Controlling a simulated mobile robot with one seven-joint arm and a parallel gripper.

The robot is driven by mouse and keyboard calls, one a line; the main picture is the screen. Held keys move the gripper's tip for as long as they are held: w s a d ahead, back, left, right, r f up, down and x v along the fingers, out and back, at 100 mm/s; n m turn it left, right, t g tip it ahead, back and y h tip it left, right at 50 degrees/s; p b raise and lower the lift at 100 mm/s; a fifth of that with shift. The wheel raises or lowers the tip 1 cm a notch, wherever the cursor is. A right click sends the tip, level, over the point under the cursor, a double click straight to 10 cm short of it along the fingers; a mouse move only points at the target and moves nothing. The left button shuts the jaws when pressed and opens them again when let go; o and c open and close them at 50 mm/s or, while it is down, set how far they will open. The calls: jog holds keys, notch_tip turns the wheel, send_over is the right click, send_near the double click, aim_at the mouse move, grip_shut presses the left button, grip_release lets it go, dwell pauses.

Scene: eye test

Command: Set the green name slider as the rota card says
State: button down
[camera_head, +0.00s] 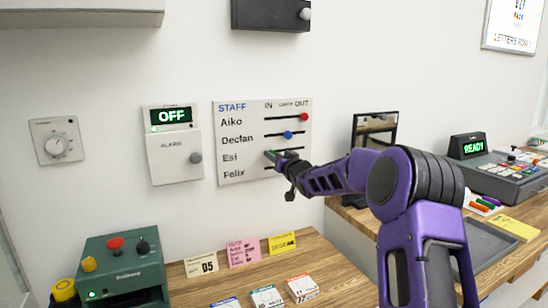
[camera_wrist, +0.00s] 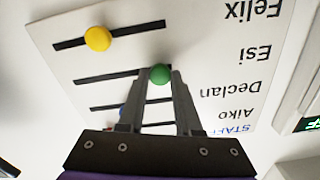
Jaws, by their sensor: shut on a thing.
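The white STAFF board (camera_head: 232,150) hangs on the wall, with rows Aiko, Declan, Esi and Felix and columns IN, LUNCH, OUT. My gripper (camera_head: 272,155) is shut on the green slider knob (camera_wrist: 160,74) in Esi's row, near the IN end of its slot. The red knob (camera_head: 304,117) is at Aiko's OUT end. Declan's blue knob (camera_head: 288,135) is near mid-slot. Felix's yellow knob (camera_wrist: 97,38) is near mid-slot. Pink (camera_head: 243,252), yellow (camera_head: 282,243) and white (camera_head: 201,265) cards stand on the desk; I cannot tell which is the rota card.
An alarm box (camera_head: 174,158) reading OFF and a dial (camera_head: 56,142) are left of the board. A green machine (camera_head: 122,262) stands on the desk (camera_head: 335,268). Several more cards lie at its front. A grey console (camera_head: 500,175) reading READY is at right.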

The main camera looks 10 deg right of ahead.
jog(key=shift+a, duration=0.25)
jog(key=c, duration=0.6)
grip_release()
jog(key=shift+s+d, duration=0.1)
jog(key=v, duration=1.7)
jog(key=shift+s, duration=0.15)
